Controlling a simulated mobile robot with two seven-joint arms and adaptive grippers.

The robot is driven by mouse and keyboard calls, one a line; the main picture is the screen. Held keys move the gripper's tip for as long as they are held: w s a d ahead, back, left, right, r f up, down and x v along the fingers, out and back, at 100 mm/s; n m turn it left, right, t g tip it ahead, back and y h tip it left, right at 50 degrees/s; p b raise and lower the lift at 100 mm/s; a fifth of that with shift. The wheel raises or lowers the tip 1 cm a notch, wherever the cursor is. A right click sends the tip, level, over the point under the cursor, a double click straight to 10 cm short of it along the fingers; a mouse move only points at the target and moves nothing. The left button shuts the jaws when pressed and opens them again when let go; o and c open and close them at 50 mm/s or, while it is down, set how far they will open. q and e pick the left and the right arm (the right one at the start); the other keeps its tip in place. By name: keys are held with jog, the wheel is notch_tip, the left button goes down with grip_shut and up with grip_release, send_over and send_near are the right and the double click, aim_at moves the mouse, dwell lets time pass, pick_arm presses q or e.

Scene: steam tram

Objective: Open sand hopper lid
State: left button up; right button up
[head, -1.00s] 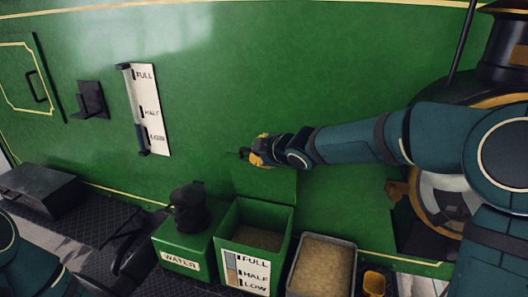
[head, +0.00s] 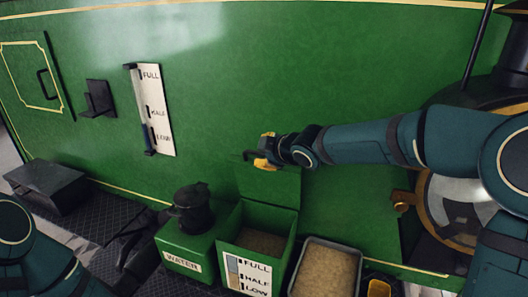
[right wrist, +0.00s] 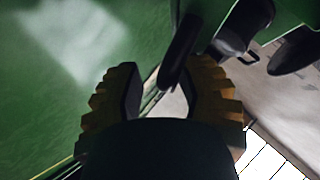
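The sand hopper (head: 227,255) is a green box with a FULL, HALF, LOW label on its front. Its lid (head: 272,187) stands raised, close to upright, at the back, and the sand (head: 263,243) inside shows. My right gripper (head: 262,159) is at the lid's top edge, by a small dark handle (head: 249,155). In the right wrist view its ribbed yellow fingers (right wrist: 165,100) stand apart, with a dark bar (right wrist: 181,52) reaching toward the gap. I cannot tell if they touch it. My left arm shows at lower left; its gripper is out of view.
A green WATER box (head: 190,246) with a black pot (head: 191,208) stands left of the hopper. A tray of sand (head: 327,268) and a yellow scoop (head: 379,288) are to the right. The green tram wall (head: 330,70) rises close behind.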

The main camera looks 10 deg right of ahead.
jog(key=shift+s+d+f, duration=0.1)
jog(key=shift+s+d+r, duration=0.25)
jog(key=shift+s+r, duration=0.05)
jog(key=shift+v, duration=3.25)
jog(key=shift+a+r, duration=0.1)
jog(key=shift+a, duration=0.05)
